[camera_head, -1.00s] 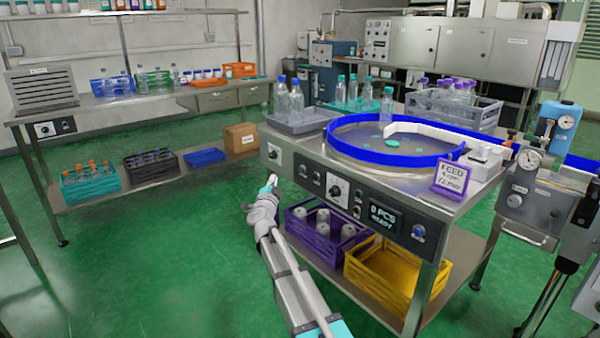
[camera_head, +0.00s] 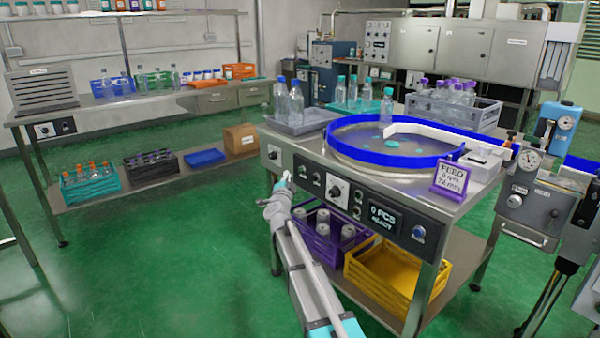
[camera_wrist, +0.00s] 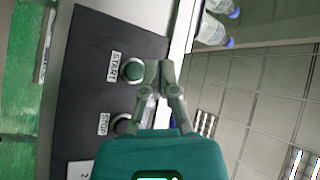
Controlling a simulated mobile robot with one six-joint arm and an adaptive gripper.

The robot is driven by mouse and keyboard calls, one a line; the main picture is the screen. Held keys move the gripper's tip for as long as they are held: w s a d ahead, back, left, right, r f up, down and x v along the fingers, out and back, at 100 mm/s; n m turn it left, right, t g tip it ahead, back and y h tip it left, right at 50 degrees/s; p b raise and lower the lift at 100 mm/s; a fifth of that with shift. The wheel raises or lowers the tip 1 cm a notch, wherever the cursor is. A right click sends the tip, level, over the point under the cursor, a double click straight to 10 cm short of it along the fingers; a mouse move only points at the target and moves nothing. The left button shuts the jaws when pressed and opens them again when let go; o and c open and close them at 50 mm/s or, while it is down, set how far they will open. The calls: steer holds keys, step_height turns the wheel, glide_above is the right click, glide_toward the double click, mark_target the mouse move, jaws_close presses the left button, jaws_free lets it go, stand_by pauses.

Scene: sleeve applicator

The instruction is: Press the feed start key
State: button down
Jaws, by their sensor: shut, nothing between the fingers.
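The start key (camera_wrist: 133,70) is a round, dark green button beside a START label in the wrist view. My gripper (camera_wrist: 158,72) is shut and empty. Its fingertips overlap the right edge of the start key in that view; I cannot tell whether they touch it. The stop key (camera_wrist: 121,123), beside a STOP label, lies below and is partly covered by my fingers. In the head view my gripper (camera_head: 285,178) is at the left part of the dark control panel (camera_head: 324,201) on the bench front. The display (camera_head: 382,218) reads 0 PCS READY.
A knob (camera_head: 337,190) and more controls sit right of my gripper on the panel. Above is the blue-rimmed bowl (camera_head: 345,153) and a purple FEED sign (camera_head: 451,180). A purple crate (camera_head: 322,246) and yellow crate (camera_head: 398,287) stand below. Green floor at left is clear.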

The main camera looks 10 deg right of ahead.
mark_target(301, 170)
steer(key=shift+w+d, duration=0.4)
steer(key=shift+d, duration=0.25)
steer(key=shift+w+d, duration=0.35)
steer(key=shift+d, duration=0.3)
